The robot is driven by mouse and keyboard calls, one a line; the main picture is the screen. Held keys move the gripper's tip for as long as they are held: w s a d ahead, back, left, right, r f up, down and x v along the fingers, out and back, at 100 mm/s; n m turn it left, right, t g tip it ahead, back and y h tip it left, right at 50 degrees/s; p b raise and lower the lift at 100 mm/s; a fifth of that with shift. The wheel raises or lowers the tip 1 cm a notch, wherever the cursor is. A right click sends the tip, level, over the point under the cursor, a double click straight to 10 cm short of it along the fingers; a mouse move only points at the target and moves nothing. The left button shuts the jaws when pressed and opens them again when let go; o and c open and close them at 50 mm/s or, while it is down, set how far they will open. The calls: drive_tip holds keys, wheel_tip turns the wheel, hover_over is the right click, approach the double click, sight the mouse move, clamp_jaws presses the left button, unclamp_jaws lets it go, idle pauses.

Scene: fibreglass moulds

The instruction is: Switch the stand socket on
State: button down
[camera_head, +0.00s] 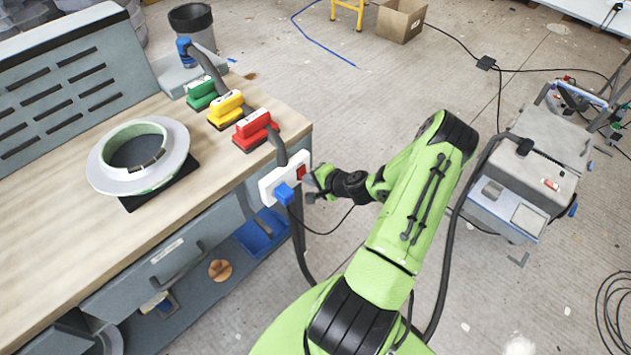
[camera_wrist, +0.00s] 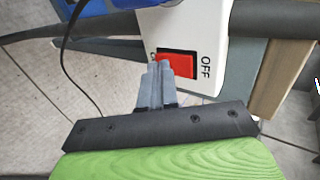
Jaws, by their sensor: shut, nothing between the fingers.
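The white stand socket (camera_head: 268,184) is fixed to the end of the workbench, with a red rocker switch (camera_head: 301,172) and a blue plug (camera_head: 284,193) in it. In the wrist view the red switch (camera_wrist: 180,66) sits on the white socket body (camera_wrist: 185,28), with "OFF" printed to its right. The lettering to its left is mostly hidden by my fingers. My gripper (camera_head: 310,188) is shut and empty. In the wrist view the fingertips (camera_wrist: 159,66) overlap the switch's left end; I cannot tell whether they touch it.
Green (camera_head: 202,92), yellow (camera_head: 228,108) and red (camera_head: 255,130) tools stand on the workbench (camera_head: 60,225) beside a ring-shaped mould (camera_head: 105,165). A dark cable hangs below the socket. A grey machine (camera_head: 530,170) stands at the right. Floor between is mostly clear.

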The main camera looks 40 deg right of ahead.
drive_tip(key=shift+w+r+p, duration=0.2)
drive_tip(key=shift+r+p, duration=0.25)
drive_tip(key=shift+r, duration=0.35)
drive_tip(key=shift+s+f, duration=0.1)
drive_tip(key=shift+s, duration=0.05)
